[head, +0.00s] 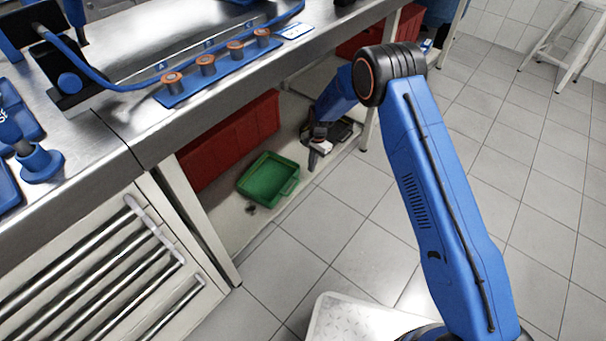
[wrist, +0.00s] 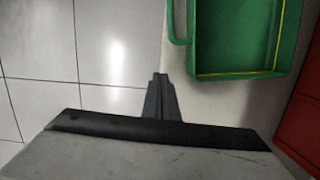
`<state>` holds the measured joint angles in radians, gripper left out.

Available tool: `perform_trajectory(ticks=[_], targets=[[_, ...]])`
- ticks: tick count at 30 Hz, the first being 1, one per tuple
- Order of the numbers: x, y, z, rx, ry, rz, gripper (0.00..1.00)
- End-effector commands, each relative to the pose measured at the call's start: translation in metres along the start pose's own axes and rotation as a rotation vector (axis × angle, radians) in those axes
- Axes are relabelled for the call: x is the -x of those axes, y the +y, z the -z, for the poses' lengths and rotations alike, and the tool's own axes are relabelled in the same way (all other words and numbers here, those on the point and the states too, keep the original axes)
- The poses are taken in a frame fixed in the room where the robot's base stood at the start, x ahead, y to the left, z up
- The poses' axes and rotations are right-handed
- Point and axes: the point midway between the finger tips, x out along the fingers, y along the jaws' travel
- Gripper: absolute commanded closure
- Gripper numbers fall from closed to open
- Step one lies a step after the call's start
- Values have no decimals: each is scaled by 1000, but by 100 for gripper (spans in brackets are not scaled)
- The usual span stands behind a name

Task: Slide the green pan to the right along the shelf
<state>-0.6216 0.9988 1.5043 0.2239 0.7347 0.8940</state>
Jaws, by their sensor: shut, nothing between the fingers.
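A red bin (head: 230,140) stands behind the pan. A small dark part (head: 251,209) lies in front of the pan. A bench leg (head: 369,128) stands at the right. The tiled floor (head: 350,215) in front is clear.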

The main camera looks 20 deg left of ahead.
Motion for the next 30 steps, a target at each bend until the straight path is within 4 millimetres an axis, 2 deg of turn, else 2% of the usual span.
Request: perform_trajectory(ticks=[5,21,24,30], targets=[[-2,-1,-17,2,0,1,100],[-18,-1,-107,3,0,0,100],[-20,0,-118,1,0,0,100],[-34,0,-114,0,0,0,100]])
